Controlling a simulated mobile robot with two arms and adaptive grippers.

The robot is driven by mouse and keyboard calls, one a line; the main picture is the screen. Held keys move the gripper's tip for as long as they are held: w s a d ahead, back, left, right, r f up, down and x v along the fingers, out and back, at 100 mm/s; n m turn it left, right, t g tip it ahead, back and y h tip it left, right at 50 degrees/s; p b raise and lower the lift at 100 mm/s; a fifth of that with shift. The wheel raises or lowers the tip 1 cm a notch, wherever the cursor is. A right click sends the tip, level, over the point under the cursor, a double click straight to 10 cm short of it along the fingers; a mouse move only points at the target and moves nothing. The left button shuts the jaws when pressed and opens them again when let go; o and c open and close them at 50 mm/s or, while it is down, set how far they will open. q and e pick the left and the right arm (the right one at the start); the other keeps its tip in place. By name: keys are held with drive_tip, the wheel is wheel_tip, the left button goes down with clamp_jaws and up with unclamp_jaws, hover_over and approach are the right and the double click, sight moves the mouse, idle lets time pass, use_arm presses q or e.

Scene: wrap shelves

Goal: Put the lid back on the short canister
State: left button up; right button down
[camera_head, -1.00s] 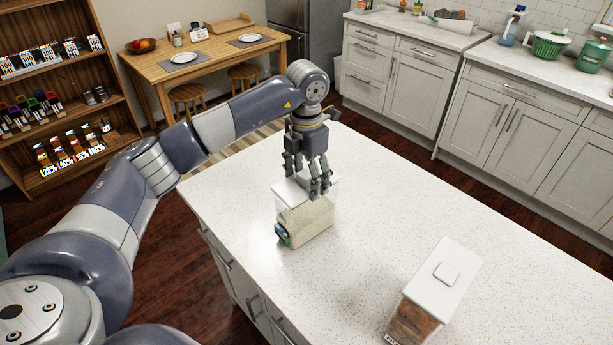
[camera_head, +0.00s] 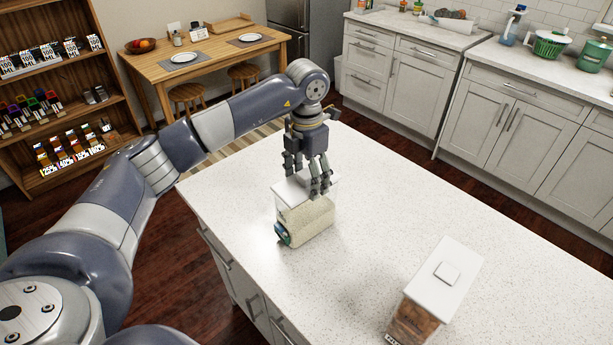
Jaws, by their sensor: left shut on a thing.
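The short canister (camera_head: 310,226) is a clear box with pale contents and stands on the white speckled counter. Its white lid (camera_head: 290,187) lies at the top of the canister, partly hidden by my gripper; I cannot tell whether it is fully seated. My left gripper (camera_head: 319,192) points down over the lid and is shut on it. My right gripper is not in view.
A taller clear canister (camera_head: 412,318) with brown contents and a white lid (camera_head: 444,275) stands at the counter's front right. The counter (camera_head: 390,210) between the two canisters is clear. A wooden table (camera_head: 210,60) and a shelf (camera_head: 60,110) stand beyond the counter.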

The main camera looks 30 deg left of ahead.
use_arm(q)
drive_tip(key=shift+f+b, duration=0.65)
idle(0.7)
drive_tip(key=o, duration=1.1)
drive_tip(key=shift+o, duration=0.2)
drive_tip(key=shift+o, duration=1.1)
drive_tip(key=shift+r+p, duration=2.15)
drive_tip(key=shift+r, duration=1.4)
